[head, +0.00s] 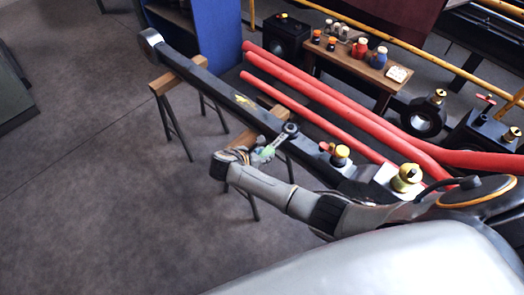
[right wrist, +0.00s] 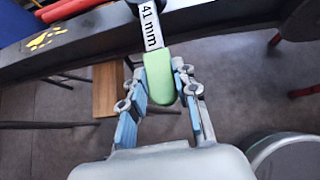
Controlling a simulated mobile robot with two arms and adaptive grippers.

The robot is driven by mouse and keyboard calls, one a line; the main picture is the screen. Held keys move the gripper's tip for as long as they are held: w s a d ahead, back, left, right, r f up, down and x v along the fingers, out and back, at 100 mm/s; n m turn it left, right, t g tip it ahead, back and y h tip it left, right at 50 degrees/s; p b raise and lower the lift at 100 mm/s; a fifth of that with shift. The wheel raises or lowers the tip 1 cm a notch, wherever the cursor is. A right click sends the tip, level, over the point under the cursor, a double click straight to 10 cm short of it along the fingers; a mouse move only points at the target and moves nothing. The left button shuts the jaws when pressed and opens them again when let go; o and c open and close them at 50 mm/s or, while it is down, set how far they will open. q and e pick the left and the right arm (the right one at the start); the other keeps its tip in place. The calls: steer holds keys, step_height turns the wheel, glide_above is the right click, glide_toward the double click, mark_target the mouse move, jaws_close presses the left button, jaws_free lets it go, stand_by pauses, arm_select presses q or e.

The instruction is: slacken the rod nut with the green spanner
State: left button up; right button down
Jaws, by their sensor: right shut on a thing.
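My right gripper (head: 262,152) is shut on the green-handled spanner (head: 272,148). In the right wrist view, the fingers of the gripper (right wrist: 172,85) flank the green handle end (right wrist: 187,82), and the pale shank reads "41 mm". The spanner's dark ring end (head: 290,128) lies at the side of the long black rod (head: 215,88); the rod nut itself is hidden or too small to make out there. My left gripper is not in view.
The rod rests on wooden-topped trestles (head: 165,83). Red pipes (head: 345,95) run close behind it. A wooden bench (head: 350,72) with jars stands beyond. A brass-topped fitting (head: 405,178) sits near my right arm.

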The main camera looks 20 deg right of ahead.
steer(key=shift+s+d+r+n+t+p, duration=0.35)
steer(key=shift+s+n+p, duration=0.1)
steer(key=shift+p, duration=0.6)
steer(key=shift+s+f+y, duration=0.2)
steer(key=shift+y, duration=0.1)
steer(key=n+p, duration=0.1)
steer(key=p, duration=0.1)
steer(key=s+d+t+p, duration=0.1)
steer(key=p, duration=0.1)
steer(key=shift+s+d+n+y, duration=0.2)
steer(key=shift+s+n+y, duration=0.1)
steer(key=shift+n, duration=0.05)
